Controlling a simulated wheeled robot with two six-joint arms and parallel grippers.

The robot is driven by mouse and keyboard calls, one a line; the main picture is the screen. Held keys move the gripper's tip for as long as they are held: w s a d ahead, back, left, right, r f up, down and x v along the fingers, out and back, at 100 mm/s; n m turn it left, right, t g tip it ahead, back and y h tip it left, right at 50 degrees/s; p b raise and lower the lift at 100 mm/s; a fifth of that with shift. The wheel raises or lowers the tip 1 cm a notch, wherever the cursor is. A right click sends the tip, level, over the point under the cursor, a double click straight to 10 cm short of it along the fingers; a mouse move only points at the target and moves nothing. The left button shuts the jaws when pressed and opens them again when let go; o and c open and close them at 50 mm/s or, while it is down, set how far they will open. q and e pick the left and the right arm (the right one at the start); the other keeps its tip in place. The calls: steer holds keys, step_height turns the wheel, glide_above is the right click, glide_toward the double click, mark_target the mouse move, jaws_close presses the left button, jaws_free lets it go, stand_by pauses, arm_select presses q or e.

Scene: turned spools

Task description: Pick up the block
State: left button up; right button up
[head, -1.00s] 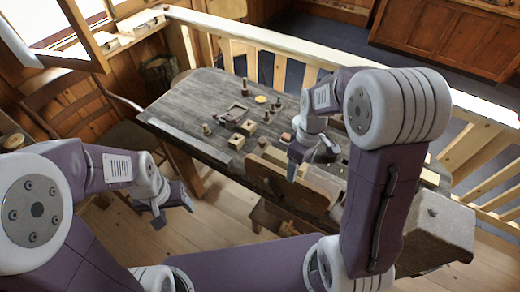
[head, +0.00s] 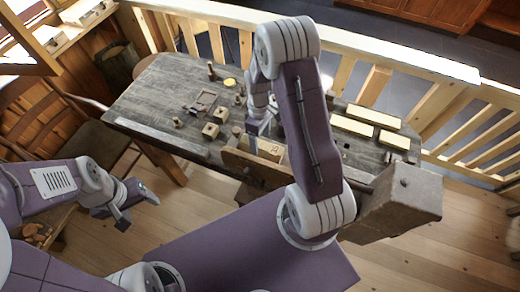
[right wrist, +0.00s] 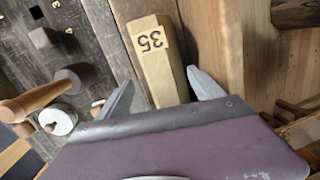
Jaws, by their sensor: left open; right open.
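A long pale wooden block (right wrist: 163,75) with a yellow label marked 35 lies near the table's front edge in the right wrist view. It also shows in the head view (head: 270,149), partly hidden by my right arm. My right gripper (right wrist: 160,86) is open, with one finger on each side of the block's near end. Whether the fingers touch it I cannot tell. My right gripper also shows in the head view (head: 259,130), above the table (head: 158,92). My left gripper (head: 138,203) is open and empty, away from the table at the lower left.
Small wooden blocks (head: 210,131) and turned pieces stand left of my right gripper. Several yellow-topped long blocks (head: 352,125) lie at the right. A pale railing (head: 300,45) runs behind the table.

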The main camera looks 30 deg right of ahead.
mark_target(261, 146)
steer(key=f, duration=0.1)
steer(key=s+f+p, duration=0.1)
steer(key=f, duration=0.1)
steer(key=shift+s+a+f, duration=0.3)
steer(key=shift+s+f, duration=0.05)
steer(key=shift+f+p, duration=0.3)
steer(key=shift+f, duration=0.2)
steer(key=shift+w, duration=0.15)
steer(key=shift+c, duration=1.2)
steer(key=c, duration=1.1)
steer(key=shift+d, duration=0.1)
